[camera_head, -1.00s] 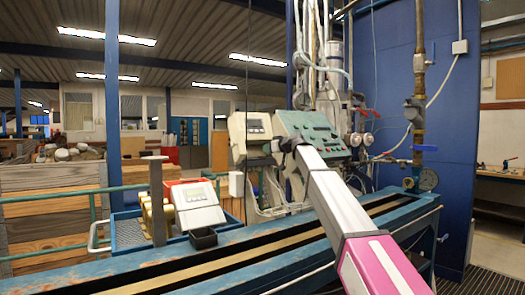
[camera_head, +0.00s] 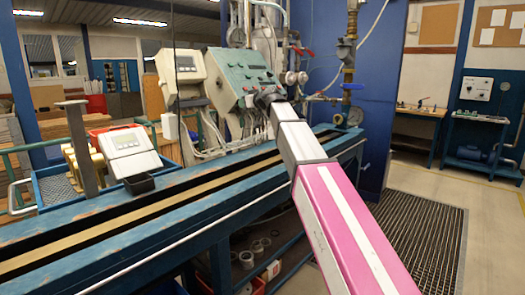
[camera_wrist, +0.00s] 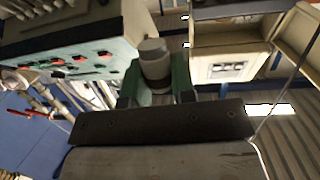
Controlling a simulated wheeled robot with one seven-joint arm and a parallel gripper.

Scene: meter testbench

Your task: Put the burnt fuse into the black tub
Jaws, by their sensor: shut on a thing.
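The burnt fuse (camera_wrist: 153,58) is a short grey-white cylinder with a paler cap in the wrist view. My gripper (camera_wrist: 157,82) is shut on it, with a green finger on each side. In the head view the end of my arm (camera_head: 267,98) is in front of the green control panel, and the fuse cannot be made out there. The small black tub (camera_head: 139,183) sits on the blue bench at the left, below a white display box. It is well to the left of my gripper. I cannot see into the tub clearly.
The green control panel (camera_head: 240,78) and a beige meter box (camera_head: 181,70) stand behind the blue bench (camera_head: 185,195). A grey post (camera_head: 83,150) rises left of the white display box (camera_head: 130,146). The floor grating (camera_head: 420,240) at the right is clear.

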